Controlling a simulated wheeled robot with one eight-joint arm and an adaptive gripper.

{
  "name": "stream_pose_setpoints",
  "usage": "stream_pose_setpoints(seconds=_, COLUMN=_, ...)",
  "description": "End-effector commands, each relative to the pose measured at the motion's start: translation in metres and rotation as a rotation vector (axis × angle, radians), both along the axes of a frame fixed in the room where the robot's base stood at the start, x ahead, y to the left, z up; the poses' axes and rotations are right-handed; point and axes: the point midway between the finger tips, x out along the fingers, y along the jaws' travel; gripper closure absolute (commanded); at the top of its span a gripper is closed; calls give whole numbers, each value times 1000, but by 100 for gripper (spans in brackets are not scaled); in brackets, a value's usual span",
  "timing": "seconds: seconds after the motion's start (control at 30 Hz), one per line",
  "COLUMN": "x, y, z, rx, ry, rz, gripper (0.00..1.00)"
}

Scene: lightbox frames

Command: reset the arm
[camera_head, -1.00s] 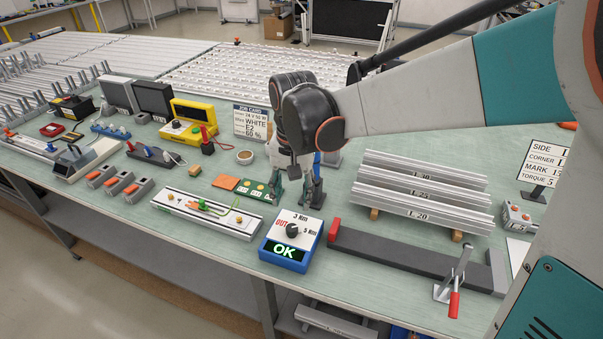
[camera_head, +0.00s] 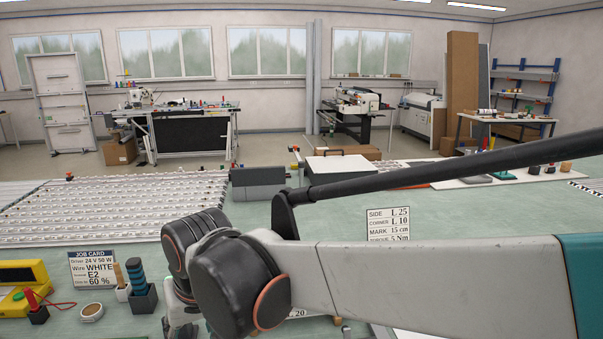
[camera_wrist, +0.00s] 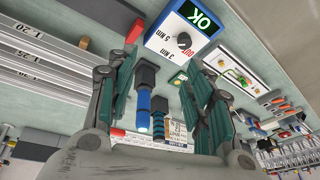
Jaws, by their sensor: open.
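My gripper (camera_wrist: 160,105) is open in the wrist view, its two green-padded fingers spread apart with nothing between the pads. It hangs above the workbench (camera_head: 255,215). Beyond the fingers in the wrist view are a blue-handled tool in a dark holder (camera_wrist: 143,100) and the blue and white torque box (camera_wrist: 182,38) with a dial and a green OK display. In the head view my arm crosses the lower right, and the gripper's fingers are cut off or hidden at the bottom edge.
The job card (camera_head: 92,270) and a dark tool holder (camera_head: 143,298) stand left of my arm. A white spec sign (camera_head: 387,224) stands behind it. Aluminium profiles (camera_wrist: 40,65) lie left in the wrist view. A white LED panel field (camera_head: 120,205) covers the back left.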

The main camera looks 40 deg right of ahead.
Motion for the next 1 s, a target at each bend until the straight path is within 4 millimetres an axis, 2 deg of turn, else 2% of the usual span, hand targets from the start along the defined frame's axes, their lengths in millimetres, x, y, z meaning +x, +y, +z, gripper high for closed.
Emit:
stream_pose_setpoints(seconds=0.1, x=-21, y=-12, z=3, rx=-20, ry=-68, rz=34, gripper=53)
stream_pose_setpoints(seconds=0.4, x=-60, y=-33, z=2, rx=-89, ry=-227, rz=119, gripper=53)
stream_pose_setpoints(seconds=0.63, x=-72, y=-40, z=-1, rx=-123, ry=-286, rz=150, gripper=53)
stream_pose_setpoints(seconds=1.0, x=-72, y=-40, z=0, rx=-127, ry=-292, rz=154, gripper=53)
